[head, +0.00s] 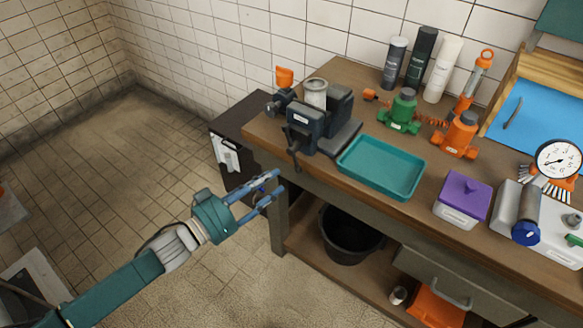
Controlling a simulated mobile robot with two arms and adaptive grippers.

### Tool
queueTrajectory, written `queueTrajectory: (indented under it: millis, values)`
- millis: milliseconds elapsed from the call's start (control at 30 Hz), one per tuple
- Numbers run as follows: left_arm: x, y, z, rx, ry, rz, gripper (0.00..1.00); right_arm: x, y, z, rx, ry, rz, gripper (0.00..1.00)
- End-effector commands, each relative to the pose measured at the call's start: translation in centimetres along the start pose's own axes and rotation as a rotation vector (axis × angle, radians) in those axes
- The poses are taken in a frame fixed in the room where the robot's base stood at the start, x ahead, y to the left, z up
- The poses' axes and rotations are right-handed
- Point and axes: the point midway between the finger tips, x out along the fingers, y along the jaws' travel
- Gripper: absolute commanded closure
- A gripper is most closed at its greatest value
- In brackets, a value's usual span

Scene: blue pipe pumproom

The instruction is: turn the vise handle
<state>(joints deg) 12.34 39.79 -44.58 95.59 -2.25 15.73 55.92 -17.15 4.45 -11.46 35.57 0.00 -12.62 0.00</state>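The dark grey vise (305,132) is on the near left corner of the wooden workbench. Its handle (293,156) hangs down at the vise's front, by the bench edge. A silvery cylinder (315,92) stands upright at the vise; whether the jaws hold it is unclear. My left gripper (278,181) comes in from the lower left, in front of the bench corner. Its two blue fingers are apart, with nothing seen between them. It shows below and left of the handle and appears not to touch it. My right gripper is not in view.
An empty teal tray (382,167) lies right of the vise. Behind it are a green valve (402,112) and several bottles. A purple-lidded box (462,199) and a gauge (558,160) are farther right. A black bucket (350,240) sits below.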

Motion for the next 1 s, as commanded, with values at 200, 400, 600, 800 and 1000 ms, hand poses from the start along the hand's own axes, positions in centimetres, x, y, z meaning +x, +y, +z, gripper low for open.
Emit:
queueTrajectory:
  millis: [200,400,600,800,1000]
  values:
    - [4.5,0.1,-0.3,0.000,0.004,0.001,0.65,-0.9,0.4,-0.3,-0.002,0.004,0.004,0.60]
    - [7.2,0.0,-0.2,-0.001,0.002,0.000,0.65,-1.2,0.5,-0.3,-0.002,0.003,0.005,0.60]
    - [8.1,0.1,-0.1,0.001,0.001,0.001,0.65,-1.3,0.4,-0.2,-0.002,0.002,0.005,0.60]
    - [8.1,0.0,0.0,0.001,0.001,0.000,0.65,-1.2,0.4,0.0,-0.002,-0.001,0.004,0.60]
    - [8.1,0.0,0.0,0.001,0.001,0.000,0.99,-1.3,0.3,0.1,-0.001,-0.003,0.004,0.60]
